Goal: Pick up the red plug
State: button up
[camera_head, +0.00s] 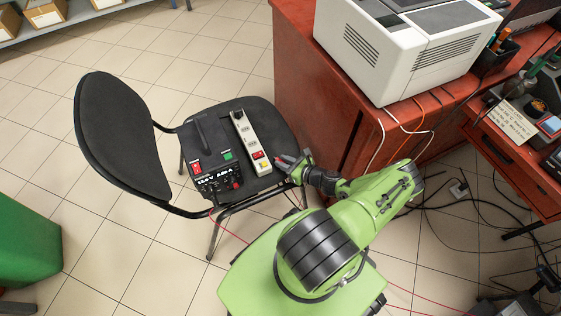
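A black box (213,166) with a handle lies on the chair seat, with a red switch (196,167), a green patch (228,155) and small red and black fittings along its front edge. I cannot tell for sure which small red part is the red plug. A pale power strip (246,140) with a red switch (258,155) and a yellow piece lies right of the box. My gripper (283,163) is at the right edge of the seat, beside the strip's near end. A little red shows at its fingertips. Its fingers are too small to read.
The black chair (112,130) has its backrest at left. A red-brown desk (299,75) with a white printer (395,48) stands right of it. Loose cables (445,205) lie under the desk. A thin red cable (231,233) runs across the floor. A green bin (25,240) is at left.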

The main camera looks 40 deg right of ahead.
jog(key=shift+s+f, duration=0.1)
jog(key=shift+f, duration=0.1)
grip_shut()
notch_tip(320, 180, up, 10)
jog(key=p, duration=0.4)
jog(key=shift+p, duration=0.3)
